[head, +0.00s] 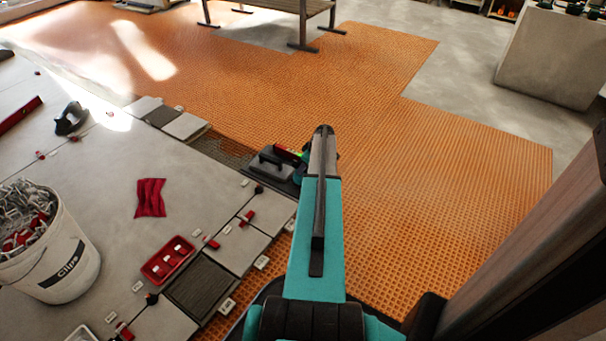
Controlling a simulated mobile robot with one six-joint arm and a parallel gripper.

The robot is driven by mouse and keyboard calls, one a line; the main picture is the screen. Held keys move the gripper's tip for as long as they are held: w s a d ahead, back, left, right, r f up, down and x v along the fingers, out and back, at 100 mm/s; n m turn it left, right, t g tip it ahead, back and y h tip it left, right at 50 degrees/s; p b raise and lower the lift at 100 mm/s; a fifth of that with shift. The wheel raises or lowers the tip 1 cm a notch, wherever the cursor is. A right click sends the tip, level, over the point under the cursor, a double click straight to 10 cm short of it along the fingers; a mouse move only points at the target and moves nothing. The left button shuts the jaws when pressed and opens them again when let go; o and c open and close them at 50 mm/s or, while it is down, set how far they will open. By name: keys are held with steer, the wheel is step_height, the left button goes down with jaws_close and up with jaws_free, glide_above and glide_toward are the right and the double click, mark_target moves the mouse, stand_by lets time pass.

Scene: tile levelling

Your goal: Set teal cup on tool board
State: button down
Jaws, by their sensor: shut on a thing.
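A small black board (247,171) lies on the floor near the centre, beside the edge of the tiles, and I take it for the tool board. A black handled tool (270,162) and a red and green item (291,152) are on it. A small teal patch shows just right of them against my arm; I cannot tell whether it is the teal cup or part of my arm. My teal and black arm reaches up from the bottom centre and covers the board's right side. My gripper is hidden behind the arm.
Orange matting (450,200) covers the open floor to the right. Grey tiles with red clips lie at left. A white bucket (75,265), a red tray (167,260) and a red cloth (150,198) stand or lie there. A bench (265,8) is at the back.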

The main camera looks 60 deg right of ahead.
steer(key=shift+f+b, duration=0.9)
steer(key=shift+f, duration=0.7)
steer(key=shift+f, duration=0.1)
steer(key=c, duration=1.6)
jaws_free()
steer(key=shift+c, duration=0.2)
steer(key=p+v, duration=0.5)
steer(key=v, duration=0.7)
